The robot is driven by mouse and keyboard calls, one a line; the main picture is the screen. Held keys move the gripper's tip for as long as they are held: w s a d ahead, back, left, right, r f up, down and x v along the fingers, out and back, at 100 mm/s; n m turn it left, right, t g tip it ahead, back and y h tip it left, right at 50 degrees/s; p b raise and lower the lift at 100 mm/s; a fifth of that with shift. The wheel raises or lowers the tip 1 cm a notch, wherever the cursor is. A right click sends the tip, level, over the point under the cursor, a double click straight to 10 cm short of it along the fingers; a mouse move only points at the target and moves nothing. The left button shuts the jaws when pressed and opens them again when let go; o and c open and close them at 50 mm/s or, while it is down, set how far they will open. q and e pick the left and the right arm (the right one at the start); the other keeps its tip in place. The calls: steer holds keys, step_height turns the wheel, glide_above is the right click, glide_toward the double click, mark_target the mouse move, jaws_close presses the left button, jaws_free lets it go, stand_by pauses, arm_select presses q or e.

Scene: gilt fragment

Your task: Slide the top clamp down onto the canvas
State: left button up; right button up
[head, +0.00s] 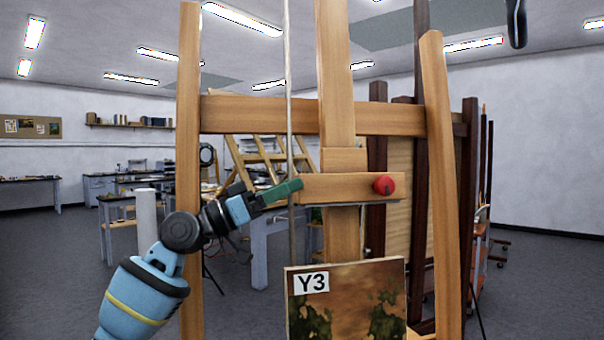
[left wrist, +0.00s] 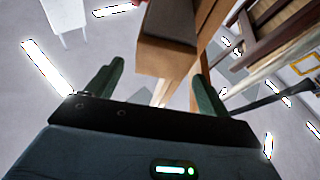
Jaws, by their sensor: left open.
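The top clamp (head: 340,187) is a horizontal wooden block on the easel's central mast, with a red knob (head: 383,185) at its right. The canvas (head: 350,300), a brown and green painting labelled Y3, stands below it with a clear gap between. My left gripper (head: 290,191) is open at the clamp's left end. In the left wrist view, the clamp's wooden end (left wrist: 163,62) with a dark grey pad shows beyond and between the two green fingers of the left gripper (left wrist: 158,85). I cannot tell whether they touch it. My right gripper is not in view.
The easel's side posts (head: 189,120) and crossbar (head: 260,115) frame the clamp. A thin light vertical rod or cord (head: 289,90) passes close to my left fingers. Dark easels (head: 400,200) stand behind on the right; work tables (head: 265,240) stand at the back.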

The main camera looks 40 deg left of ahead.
mark_target(304, 179)
arm_select(q)
steer(key=x, duration=0.1)
steer(key=p+x, duration=0.1)
steer(key=x, duration=0.1)
steer(key=shift+d+r, duration=0.1)
steer(key=shift+r, duration=0.25)
steer(key=shift+w+d, duration=0.15)
steer(key=shift+w, duration=0.15)
steer(key=shift+w+d+p, duration=0.15)
steer(key=shift+w+p, duration=0.2)
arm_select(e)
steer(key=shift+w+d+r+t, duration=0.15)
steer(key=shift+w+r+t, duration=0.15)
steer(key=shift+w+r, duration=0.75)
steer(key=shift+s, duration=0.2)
